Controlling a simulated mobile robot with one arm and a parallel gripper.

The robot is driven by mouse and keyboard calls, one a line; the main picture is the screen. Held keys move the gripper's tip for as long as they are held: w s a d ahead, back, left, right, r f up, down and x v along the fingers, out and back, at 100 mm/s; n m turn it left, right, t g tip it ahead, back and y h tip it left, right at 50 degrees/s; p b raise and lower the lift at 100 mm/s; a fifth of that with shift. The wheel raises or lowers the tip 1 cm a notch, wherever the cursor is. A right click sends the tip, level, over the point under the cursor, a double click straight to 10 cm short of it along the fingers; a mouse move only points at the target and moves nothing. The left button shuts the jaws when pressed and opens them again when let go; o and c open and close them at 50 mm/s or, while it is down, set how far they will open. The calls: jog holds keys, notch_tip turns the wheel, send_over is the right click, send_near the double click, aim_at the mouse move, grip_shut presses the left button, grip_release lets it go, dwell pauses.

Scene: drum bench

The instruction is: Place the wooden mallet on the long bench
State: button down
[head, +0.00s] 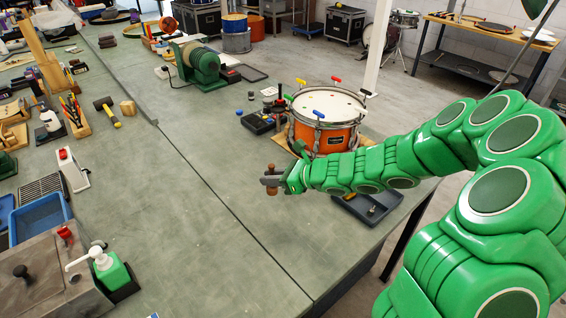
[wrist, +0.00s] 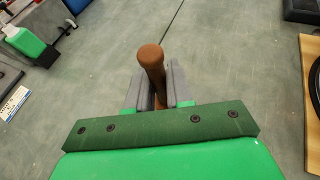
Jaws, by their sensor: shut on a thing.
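My gripper (head: 270,181) is shut on a brown wooden piece with a rounded end (head: 272,190), which I take to be the wooden mallet. In the wrist view the mallet (wrist: 151,58) stands up between the two grey fingers (wrist: 161,88), its rounded end toward the camera. Its lower part is hidden by the fingers and the green gripper body. The long bench (head: 205,235) has a grey-green top and lies under my gripper. The pictures do not clearly show whether the mallet touches it.
An orange drum (head: 325,125) and a dark tray (head: 368,205) are right of my gripper. A black-headed mallet with a yellow handle (head: 107,111) lies at the left. A green dispenser (head: 110,268) stands front left. The bench middle is clear, with a dark seam across it.

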jog(key=shift+f, duration=3.75)
jog(key=shift+f, duration=0.15)
jog(key=c, duration=1)
grip_release()
jog(key=shift+r, duration=0.2)
jog(key=shift+v, duration=5.95)
